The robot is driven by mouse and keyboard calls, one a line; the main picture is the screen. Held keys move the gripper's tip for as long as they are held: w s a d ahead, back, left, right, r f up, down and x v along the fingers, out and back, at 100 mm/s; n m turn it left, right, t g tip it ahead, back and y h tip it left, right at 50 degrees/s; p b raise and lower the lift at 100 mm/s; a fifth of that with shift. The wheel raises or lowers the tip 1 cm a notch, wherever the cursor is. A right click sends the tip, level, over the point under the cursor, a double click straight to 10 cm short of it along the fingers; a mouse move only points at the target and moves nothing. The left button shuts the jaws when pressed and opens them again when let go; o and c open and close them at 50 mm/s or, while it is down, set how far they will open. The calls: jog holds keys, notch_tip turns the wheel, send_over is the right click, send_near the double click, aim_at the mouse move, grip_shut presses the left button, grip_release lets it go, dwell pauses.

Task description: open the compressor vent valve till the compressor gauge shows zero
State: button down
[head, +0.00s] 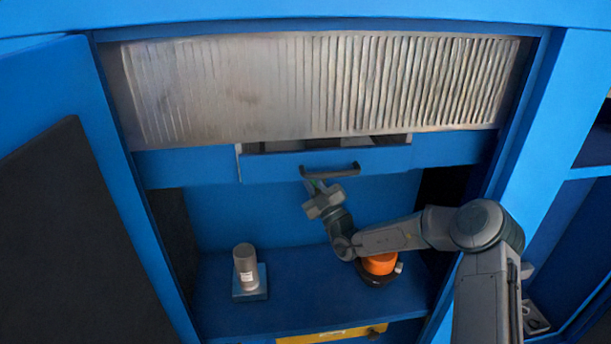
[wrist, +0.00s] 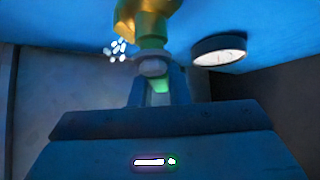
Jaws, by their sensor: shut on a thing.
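In the wrist view a brass valve body (wrist: 148,18) hangs from a blue surface, with a pale grey knob (wrist: 152,66) below it. My gripper (wrist: 155,80) is shut on this knob from below. A cluster of white specks shows just left of the brass. The round gauge (wrist: 218,50) sits to the right, its white face seen at a slant; I cannot read its needle. In the head view my gripper (head: 314,188) is raised just under the drawer handle (head: 331,171). The valve and gauge cannot be made out there.
A blue drawer (head: 270,166) spans the cabinet above my gripper. A grey cylinder (head: 245,264) stands on a blue block on the shelf (head: 300,295). An orange-topped round thing (head: 380,263) sits under my forearm. An open door (head: 60,200) is at left.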

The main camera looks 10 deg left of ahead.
jog(key=shift+w+d+r+m+t+h+p, duration=0.15)
jog(key=shift+d+m+t+h+p, duration=0.25)
jog(key=shift+m+t, duration=0.5)
jog(key=shift+w+d+r+m+t+h+p, duration=0.15)
jog(key=shift+m+t+h, duration=0.5)
jog(key=shift+m, duration=0.45)
jog(key=shift+s+m+t, duration=0.1)
jog(key=shift+m+t, duration=0.15)
jog(key=shift+m, duration=0.05)
jog(key=c, duration=1.4)
grip_release()
jog(key=shift+d, duration=0.1)
jog(key=shift+s+f, duration=0.15)
jog(key=shift+f, duration=0.05)
jog(key=b+v, duration=0.1)
jog(key=v, duration=1.2)
jog(key=shift+s+d+b, duration=0.15)
jog(key=shift+d+b, duration=0.05)
jog(key=shift+b, duration=0.15)
